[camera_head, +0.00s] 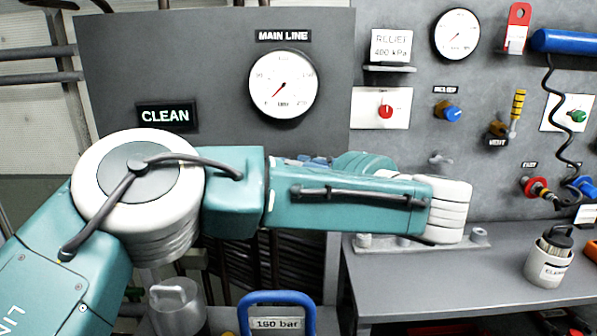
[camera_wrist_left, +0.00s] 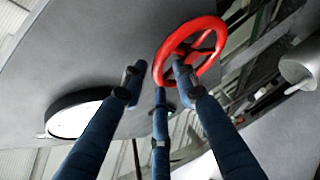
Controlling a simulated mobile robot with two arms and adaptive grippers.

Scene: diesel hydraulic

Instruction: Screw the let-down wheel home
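A red handwheel (camera_wrist_left: 216,38), which I take to be the let-down wheel, shows in the left wrist view on a grey panel. I cannot make it out in the head view, where my left arm covers much of the panel's lower part. In the head view only a few blue bits of this gripper (camera_head: 315,161) show above my arm. My right gripper is not in view.
A MAIN LINE gauge (camera_head: 284,84) and a CLEAN sign (camera_head: 166,115) are on the panel. To the right are a red knob (camera_head: 386,111), a blue knob (camera_head: 452,113) and other valves. A grey bench (camera_head: 440,290) holds a labelled pot (camera_head: 547,266); its front is mostly clear.

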